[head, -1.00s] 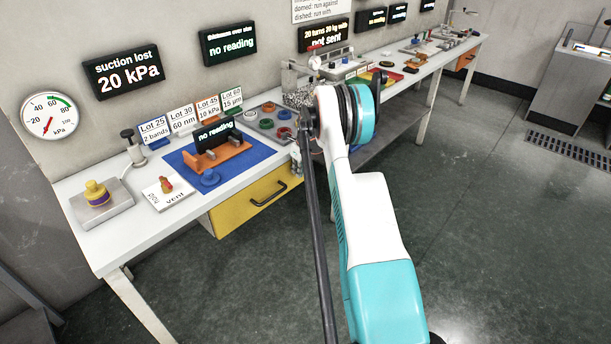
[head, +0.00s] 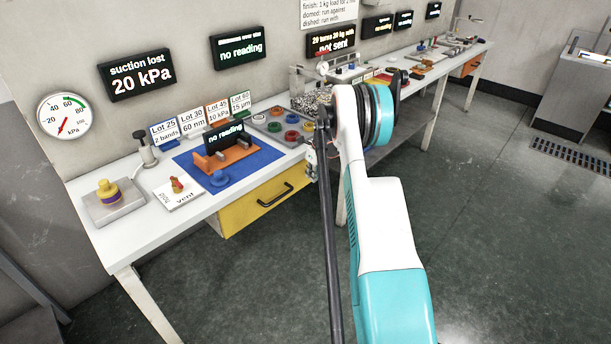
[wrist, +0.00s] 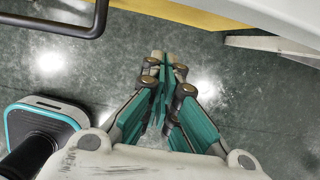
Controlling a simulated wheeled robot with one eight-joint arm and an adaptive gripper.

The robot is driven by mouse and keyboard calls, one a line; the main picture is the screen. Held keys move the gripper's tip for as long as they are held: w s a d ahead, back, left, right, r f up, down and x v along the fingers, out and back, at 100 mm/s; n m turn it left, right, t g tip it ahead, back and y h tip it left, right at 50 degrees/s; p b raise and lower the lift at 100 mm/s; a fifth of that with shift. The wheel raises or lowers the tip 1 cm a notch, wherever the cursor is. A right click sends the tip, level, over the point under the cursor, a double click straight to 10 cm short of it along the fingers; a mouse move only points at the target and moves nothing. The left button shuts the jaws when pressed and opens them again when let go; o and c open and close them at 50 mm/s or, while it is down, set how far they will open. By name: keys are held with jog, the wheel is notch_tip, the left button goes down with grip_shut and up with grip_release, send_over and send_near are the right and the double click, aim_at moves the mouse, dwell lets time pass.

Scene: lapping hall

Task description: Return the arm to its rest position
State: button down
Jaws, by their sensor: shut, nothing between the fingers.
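My gripper (wrist: 166,75) is in the middle of the wrist view, pointing down over the grey-green floor. Its teal fingers are shut against each other with nothing between them. In the head view my white and teal arm rises in the middle, in front of the bench, and hides part of it. The gripper itself cannot be made out clearly in the head view.
The white bench (head: 128,238) runs along the wall, with a yellow drawer (head: 268,203) under it. A blue mat (head: 258,157) bears an orange stand (head: 232,158). A brass-coloured weight (head: 107,188) sits on a plate at left. Floor to the right (head: 500,220) is clear.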

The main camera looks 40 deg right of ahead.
jog(key=p+v, duration=0.2)
jog(key=v, duration=0.6)
jog(key=shift+r+p, duration=0.25)
jog(key=shift+p, duration=0.1)
jog(key=shift+d, duration=0.15)
